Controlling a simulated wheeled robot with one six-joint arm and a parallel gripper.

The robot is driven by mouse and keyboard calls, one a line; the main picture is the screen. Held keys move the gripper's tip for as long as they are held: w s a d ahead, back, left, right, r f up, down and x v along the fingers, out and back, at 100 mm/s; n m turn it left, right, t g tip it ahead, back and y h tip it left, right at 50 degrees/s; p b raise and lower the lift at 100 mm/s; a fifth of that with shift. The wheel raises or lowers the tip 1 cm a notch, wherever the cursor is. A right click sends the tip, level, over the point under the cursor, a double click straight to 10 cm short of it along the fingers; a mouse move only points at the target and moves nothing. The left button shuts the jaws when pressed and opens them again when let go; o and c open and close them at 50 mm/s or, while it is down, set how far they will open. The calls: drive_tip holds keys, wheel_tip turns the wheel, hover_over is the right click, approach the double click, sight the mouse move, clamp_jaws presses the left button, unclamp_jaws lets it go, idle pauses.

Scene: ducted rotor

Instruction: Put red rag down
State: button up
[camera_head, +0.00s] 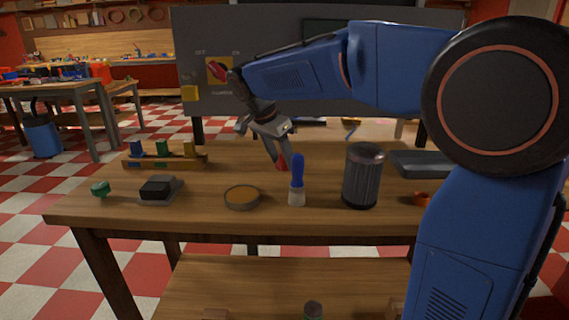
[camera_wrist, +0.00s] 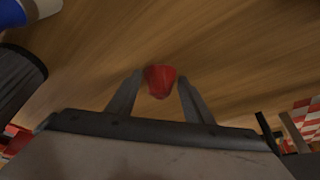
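The red rag (camera_wrist: 160,80) is a small bunched red lump between my gripper's two fingertips (camera_wrist: 160,77) in the wrist view. The fingers stand close on both sides of it, and wood grain fills the view behind it. In the head view, my gripper (camera_head: 281,155) points down over the middle of the workbench. A little of the red rag (camera_head: 281,165) shows at its tips, partly hidden behind the blue brush handle. I cannot tell whether the rag touches the bench top.
A blue-handled brush (camera_head: 297,180) stands upright just in front of the rag. A dark ribbed cylinder (camera_head: 362,178) stands to its right and a round tin (camera_head: 242,197) to its left. A wooden rack (camera_head: 165,160) is at the back left. Bench top (camera_head: 225,165) left of my gripper is clear.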

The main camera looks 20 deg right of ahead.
drive_tip(key=c, duration=0.3)
drive_tip(key=shift+r, duration=0.1)
wheel_tip(320, 180, up, 10)
drive_tip(key=shift+s+f, duration=0.1)
drive_tip(key=shift+f, duration=0.15)
drive_tip(key=shift+s+d+r, duration=0.1)
drive_tip(key=shift+r, duration=0.05)
drive_tip(key=shift+f, duration=4.85)
drive_tip(key=shift+f, duration=0.15)
drive_tip(key=o, duration=1.1)
